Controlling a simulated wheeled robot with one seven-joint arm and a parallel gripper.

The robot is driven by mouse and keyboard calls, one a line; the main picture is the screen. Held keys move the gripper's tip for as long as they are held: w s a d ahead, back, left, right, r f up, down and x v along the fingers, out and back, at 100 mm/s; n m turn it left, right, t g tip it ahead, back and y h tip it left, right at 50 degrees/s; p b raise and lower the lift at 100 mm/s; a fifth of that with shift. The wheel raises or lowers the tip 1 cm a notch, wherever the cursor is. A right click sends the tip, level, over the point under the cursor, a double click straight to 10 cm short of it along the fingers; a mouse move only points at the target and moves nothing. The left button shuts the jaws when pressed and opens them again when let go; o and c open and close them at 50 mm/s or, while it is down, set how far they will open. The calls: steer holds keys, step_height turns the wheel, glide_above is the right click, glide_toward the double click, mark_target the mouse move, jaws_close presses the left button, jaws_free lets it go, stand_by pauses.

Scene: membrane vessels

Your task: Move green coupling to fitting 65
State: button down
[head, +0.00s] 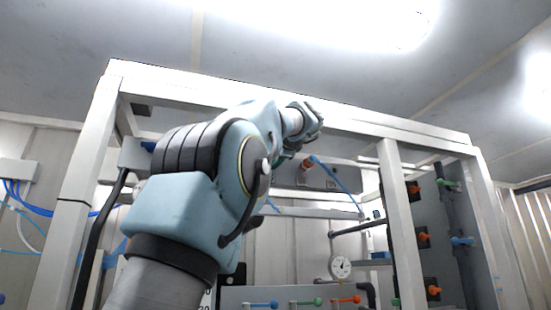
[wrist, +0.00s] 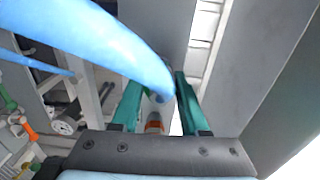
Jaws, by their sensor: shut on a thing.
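In the wrist view, the two teal fingers of my gripper (wrist: 158,88) reach away from the dark palm. A thick blue hose (wrist: 100,38) curves in from the upper left and ends between them. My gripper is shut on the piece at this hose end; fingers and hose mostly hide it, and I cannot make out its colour. A small orange-brown and grey part (wrist: 153,124) shows between the fingers near the palm. In the head view, my arm hides most of the gripper, high under the frame's top beam. I cannot read a number 65 anywhere.
A white frame (head: 400,225) surrounds the work space. An orange-brown fitting (head: 308,163) with a thin blue hose shows beyond my arm. A round gauge (head: 340,267) and coloured valve handles (head: 346,299) are lower down. A grey panel (head: 440,250) with orange handles stands right.

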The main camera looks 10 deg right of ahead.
steer(key=shift+w, duration=0.35)
steer(key=shift+c, duration=1.7)
jaws_free()
steer(key=shift+s, duration=0.1)
steer(key=shift+s+f+b, duration=0.1)
steer(key=shift+s+b, duration=0.25)
steer(key=s+d+b, duration=0.1)
steer(key=s+b, duration=0.3)
steer(key=s, duration=0.6)
steer(key=shift+d, duration=0.15)
steer(key=shift+w, duration=0.1)
